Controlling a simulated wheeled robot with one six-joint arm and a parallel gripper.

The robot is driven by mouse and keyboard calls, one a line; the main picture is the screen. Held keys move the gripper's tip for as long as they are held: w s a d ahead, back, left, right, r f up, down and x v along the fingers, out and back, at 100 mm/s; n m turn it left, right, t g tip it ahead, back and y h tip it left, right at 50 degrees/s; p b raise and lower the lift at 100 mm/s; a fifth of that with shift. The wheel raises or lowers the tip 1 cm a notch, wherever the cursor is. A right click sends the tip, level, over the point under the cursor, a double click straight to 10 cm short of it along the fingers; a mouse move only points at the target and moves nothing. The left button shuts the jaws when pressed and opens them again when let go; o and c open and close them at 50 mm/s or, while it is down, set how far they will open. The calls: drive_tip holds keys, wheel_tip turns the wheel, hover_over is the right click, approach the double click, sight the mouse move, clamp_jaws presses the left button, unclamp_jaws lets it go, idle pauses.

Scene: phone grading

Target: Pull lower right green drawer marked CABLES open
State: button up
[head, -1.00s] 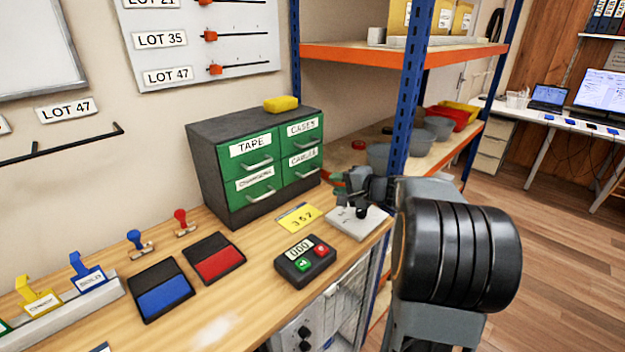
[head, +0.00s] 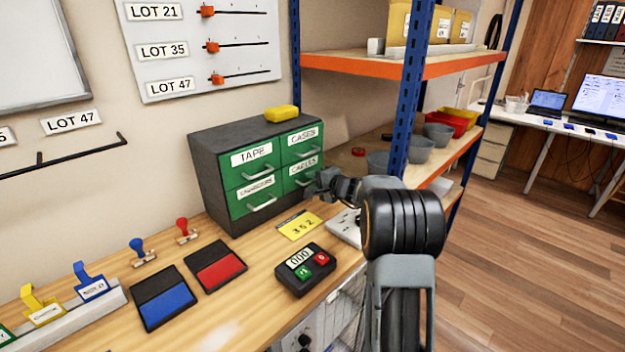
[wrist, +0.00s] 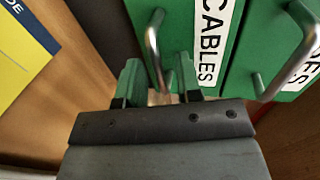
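The lower right green drawer marked CABLES (head: 293,171) is shut in the dark cabinet (head: 207,172) on the bench. Its label also shows upright along the wrist view (wrist: 210,40). Its silver bar handle (wrist: 153,45) stands out from the drawer front. My gripper (wrist: 158,68) is open, with one green finger on each side of the handle's near end. A gap shows between the handle and each finger. In the head view my gripper (head: 312,187) is at the drawer's right side and partly hides it and its handle.
The TAPE drawer (head: 240,170), the CASES drawer (head: 300,151) and a lower left drawer are shut. A blue shelf post (head: 405,120) stands close to the arm.

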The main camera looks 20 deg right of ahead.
drive_tip(key=shift+w+a, duration=0.15)
drive_tip(key=shift+w, duration=0.15)
clamp_jaws()
idle(0.5)
